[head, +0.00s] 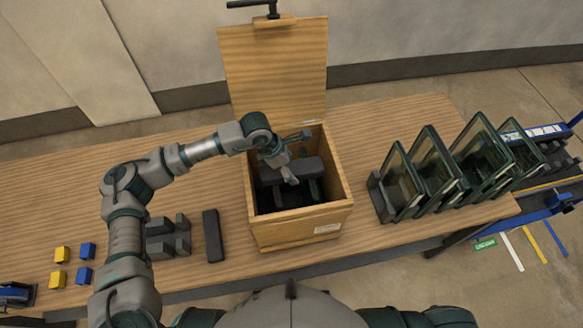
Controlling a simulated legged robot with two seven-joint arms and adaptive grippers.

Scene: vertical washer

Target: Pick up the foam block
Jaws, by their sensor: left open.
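A wooden box (300,231) stands on the table with its lid (273,70) raised. My left arm reaches over the box, and my left gripper (287,178) is open, down inside it. A dark grey block (306,168), which looks like foam, lies inside the box close beside the gripper; I cannot tell whether they touch. The gripper and wrist hide part of the box interior. More grey blocks (160,249) and one long dark block (212,236) lie on the table left of the box. My right gripper is not in view.
Yellow cubes (58,279) and blue cubes (87,250) sit at the table's left. Several dark-framed glass panels (426,165) stand in a rack right of the box. The wooden table (375,126) is bare behind the rack. The box walls surround the gripper.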

